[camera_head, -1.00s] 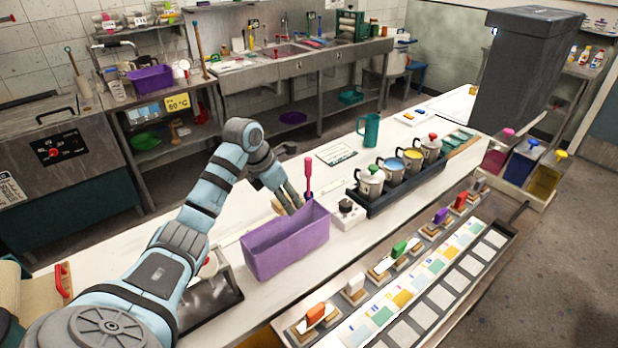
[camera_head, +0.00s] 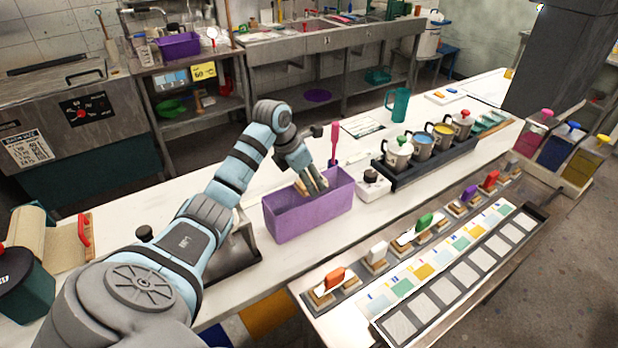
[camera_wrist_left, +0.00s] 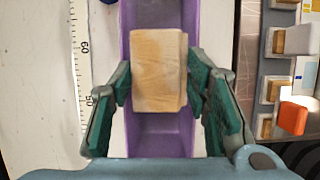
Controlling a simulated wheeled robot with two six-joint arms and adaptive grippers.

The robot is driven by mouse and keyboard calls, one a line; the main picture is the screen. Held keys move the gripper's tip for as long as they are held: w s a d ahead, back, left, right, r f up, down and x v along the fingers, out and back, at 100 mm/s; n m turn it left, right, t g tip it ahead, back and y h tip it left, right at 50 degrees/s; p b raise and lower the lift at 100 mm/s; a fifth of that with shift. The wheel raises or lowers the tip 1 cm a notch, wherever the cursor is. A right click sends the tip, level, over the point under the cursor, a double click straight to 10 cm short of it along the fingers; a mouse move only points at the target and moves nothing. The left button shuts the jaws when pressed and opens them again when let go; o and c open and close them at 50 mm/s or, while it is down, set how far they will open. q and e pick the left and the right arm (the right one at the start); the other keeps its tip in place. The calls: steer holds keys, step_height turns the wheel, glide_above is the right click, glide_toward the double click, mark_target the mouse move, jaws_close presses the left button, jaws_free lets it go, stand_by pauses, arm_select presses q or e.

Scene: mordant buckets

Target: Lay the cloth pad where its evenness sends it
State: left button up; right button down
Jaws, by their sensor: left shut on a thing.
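My left gripper (camera_head: 318,184) is shut on a pale wooden block (camera_wrist_left: 160,70). In the left wrist view the block lies between the two green-padded fingers, its bare wood face toward the camera. It may be the cloth pad; no cloth face shows, so I cannot tell its evenness. The gripper is at the purple bin (camera_head: 308,217), and in the left wrist view the bin (camera_wrist_left: 158,145) lies behind the block. How deep the block sits relative to the bin's rim is unclear. My right gripper is not in view.
White counter (camera_head: 285,262) is clear before the bin.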

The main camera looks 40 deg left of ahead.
arm_select(q)
steer(key=o, duration=0.9)
steer(key=shift+s+r, duration=0.15)
steer(key=shift+s, duration=0.1)
steer(key=shift+w, duration=0.25)
steer(key=v, duration=1.1)
steer(key=shift+s+r, duration=0.25)
steer(key=shift+r, duration=0.1)
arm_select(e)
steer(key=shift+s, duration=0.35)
